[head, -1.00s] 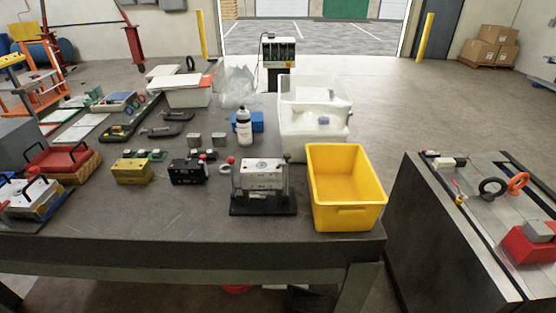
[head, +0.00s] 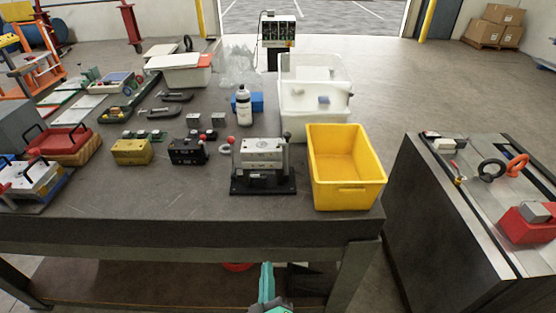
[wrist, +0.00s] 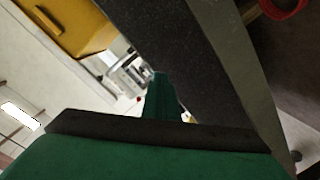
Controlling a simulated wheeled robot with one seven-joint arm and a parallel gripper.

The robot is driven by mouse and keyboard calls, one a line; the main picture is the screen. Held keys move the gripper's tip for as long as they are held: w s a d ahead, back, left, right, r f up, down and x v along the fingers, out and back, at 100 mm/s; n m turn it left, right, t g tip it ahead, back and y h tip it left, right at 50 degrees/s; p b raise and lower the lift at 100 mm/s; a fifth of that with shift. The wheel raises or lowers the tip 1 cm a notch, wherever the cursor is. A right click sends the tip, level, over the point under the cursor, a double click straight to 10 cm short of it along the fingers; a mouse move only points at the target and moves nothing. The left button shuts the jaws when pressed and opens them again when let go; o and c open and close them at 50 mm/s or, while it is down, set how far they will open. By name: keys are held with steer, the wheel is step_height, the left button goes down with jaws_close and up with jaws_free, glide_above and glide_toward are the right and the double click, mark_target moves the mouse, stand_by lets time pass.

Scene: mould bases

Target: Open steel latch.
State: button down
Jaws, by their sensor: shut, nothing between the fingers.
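A steel mould block (head: 263,152) stands on a black base (head: 262,186) near the table's front edge, left of the yellow bin. A latch-like fitting (head: 262,176) shows on its front face, too small to tell its state. A red-knobbed lever (head: 231,146) rises at its left and a dark-knobbed post (head: 286,138) at its right. My gripper (head: 267,270) is low at the bottom of the head view, in front of the table edge and apart from the block. In the wrist view its green fingers (wrist: 163,95) are together and empty, with the block (wrist: 128,75) small beyond them.
The yellow bin (head: 345,195) stands close right of the block. A yellow block (head: 131,152) and a black block (head: 187,151) lie to its left. The table edge (head: 180,231) lies between my gripper and the block. A second bench (head: 430,190) stands right, across a floor gap.

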steer(key=w+a+r+n+t+h, duration=0.1)
steer(key=w+r+n, duration=0.5)
steer(key=w+r, duration=1.3)
step_height(320, 180, up, 4)
steer(key=shift+w+a+r+h, duration=0.1)
steer(key=shift+w+a+h, duration=0.15)
steer(key=shift+h, duration=0.05)
steer(key=w+d+f, duration=0.1)
steer(key=w+d, duration=0.4)
steer(key=w, duration=0.5)
steer(key=shift+w, duration=0.25)
